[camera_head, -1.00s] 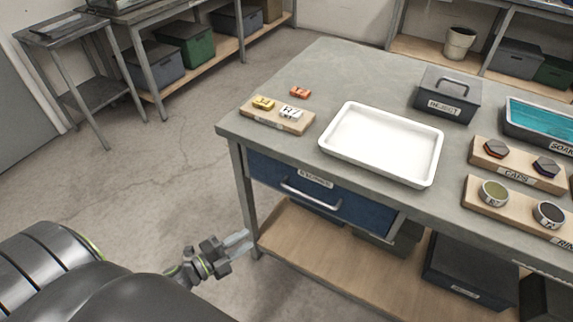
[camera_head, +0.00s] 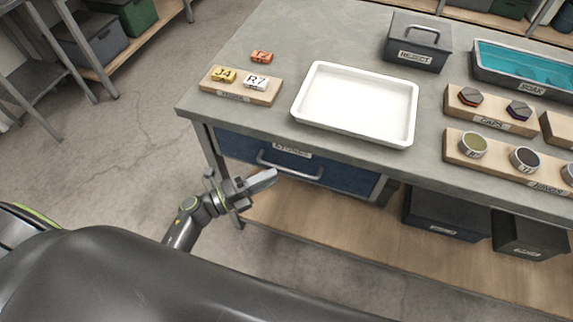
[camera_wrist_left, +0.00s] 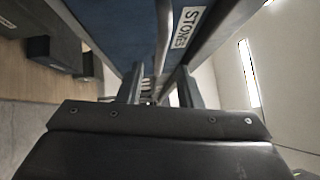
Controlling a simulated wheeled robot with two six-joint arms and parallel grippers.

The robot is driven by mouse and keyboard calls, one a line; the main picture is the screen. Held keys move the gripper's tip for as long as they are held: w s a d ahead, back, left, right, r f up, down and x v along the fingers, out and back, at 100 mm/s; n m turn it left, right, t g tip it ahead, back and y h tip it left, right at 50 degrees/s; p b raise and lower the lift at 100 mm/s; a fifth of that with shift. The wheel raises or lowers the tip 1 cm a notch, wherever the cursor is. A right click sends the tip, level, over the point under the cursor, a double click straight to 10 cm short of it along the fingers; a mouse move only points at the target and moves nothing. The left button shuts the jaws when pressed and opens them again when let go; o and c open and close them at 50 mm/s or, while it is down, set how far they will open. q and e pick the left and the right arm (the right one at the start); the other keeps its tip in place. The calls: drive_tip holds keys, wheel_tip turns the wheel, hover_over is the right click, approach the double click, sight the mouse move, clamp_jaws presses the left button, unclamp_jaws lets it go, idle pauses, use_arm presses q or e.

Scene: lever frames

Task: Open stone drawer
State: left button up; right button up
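The blue stone drawer (camera_head: 345,179) sits under the left part of the grey workbench and looks shut. Its metal bar handle (camera_head: 290,171) runs across the front below a white label. In the left wrist view the label reads STONES, on the drawer front (camera_wrist_left: 115,25), and the handle (camera_wrist_left: 164,35) runs lengthwise between the finger lines. My left gripper (camera_head: 268,178) is at the handle's left end in the head view. Its fingers (camera_wrist_left: 160,88) are apart on either side of the handle's line; contact is not visible. My right gripper is out of view.
The bench top (camera_head: 235,115) holds a white tray (camera_head: 355,105), a wooden block with tags (camera_head: 240,92), a REJECT box (camera_head: 417,42), a teal SOAK tray (camera_head: 530,70) and racks of caps and rings. Dark bins (camera_head: 445,215) stand on the lower shelf. Floor left of the bench is clear.

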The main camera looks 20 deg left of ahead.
sight(287, 169)
use_arm(q)
drive_tip(key=x, duration=0.5)
drive_tip(key=shift+w+d+p, duration=0.2)
drive_tip(key=shift+d+p, duration=0.05)
drive_tip(key=shift+p, duration=0.1)
clamp_jaws()
